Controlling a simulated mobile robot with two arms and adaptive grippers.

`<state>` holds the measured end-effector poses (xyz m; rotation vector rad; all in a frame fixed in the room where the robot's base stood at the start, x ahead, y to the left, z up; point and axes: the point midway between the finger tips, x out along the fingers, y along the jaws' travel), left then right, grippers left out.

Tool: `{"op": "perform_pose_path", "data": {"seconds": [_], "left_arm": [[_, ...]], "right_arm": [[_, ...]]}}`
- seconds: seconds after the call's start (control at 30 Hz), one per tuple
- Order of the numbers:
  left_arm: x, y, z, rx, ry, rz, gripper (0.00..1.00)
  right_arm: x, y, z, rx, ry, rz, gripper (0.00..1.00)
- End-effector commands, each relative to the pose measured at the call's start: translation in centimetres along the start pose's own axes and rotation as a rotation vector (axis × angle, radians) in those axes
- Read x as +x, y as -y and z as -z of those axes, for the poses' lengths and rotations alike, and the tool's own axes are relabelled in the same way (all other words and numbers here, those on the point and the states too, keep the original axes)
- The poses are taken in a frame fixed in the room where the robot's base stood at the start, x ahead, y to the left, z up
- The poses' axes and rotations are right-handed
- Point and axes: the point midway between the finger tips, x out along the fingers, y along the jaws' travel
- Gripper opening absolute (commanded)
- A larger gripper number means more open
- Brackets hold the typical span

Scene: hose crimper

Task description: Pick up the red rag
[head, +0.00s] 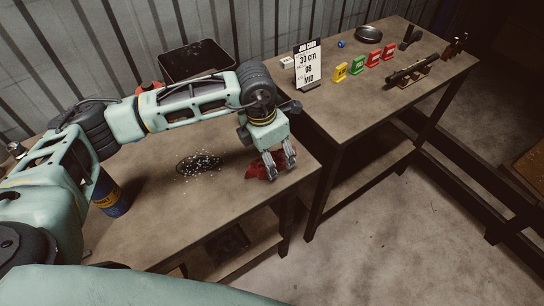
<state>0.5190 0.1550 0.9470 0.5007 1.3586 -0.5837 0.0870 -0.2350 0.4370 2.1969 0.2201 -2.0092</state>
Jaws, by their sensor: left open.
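The red rag (254,171) lies crumpled near the right end of the near workbench (173,239). My left gripper (280,172) points down over the rag, with its two fingers spread apart. The fingers cover part of the rag, and I cannot tell whether they touch it. My right gripper does not show.
A dark patch with scattered white bits (198,165) lies left of the rag. A black bin (196,61) stands behind my arm, and a blue can (110,195) stands at left. The far table (345,108) holds a job card (308,65), coloured blocks (358,64) and a dark dish (368,34).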

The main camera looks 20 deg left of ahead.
Motion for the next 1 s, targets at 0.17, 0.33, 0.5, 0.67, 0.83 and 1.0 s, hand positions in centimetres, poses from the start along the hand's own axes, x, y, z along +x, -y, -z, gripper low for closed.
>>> {"op": "perform_pose_path", "data": {"seconds": [0.17,0.33,0.5,0.67,0.83,1.0], "left_arm": [[0.26,-0.01,-0.03,0.001,0.001,-0.001,0.6],[0.24,0.01,-0.03,0.001,0.001,-0.001,0.51],[0.22,0.01,-0.04,0.001,0.001,0.0,0.36],[0.21,0.01,-0.04,0.001,0.001,0.0,0.22],[0.19,0.0,-0.06,0.001,0.002,0.0,0.12],[0.16,0.0,-0.07,0.001,0.002,0.0,0.12]], "right_arm": [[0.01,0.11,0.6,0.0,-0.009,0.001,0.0],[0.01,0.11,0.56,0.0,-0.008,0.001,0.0],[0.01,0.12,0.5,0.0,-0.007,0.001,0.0],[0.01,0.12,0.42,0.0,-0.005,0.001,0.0],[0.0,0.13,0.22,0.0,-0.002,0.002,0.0],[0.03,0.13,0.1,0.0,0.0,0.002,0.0]]}}
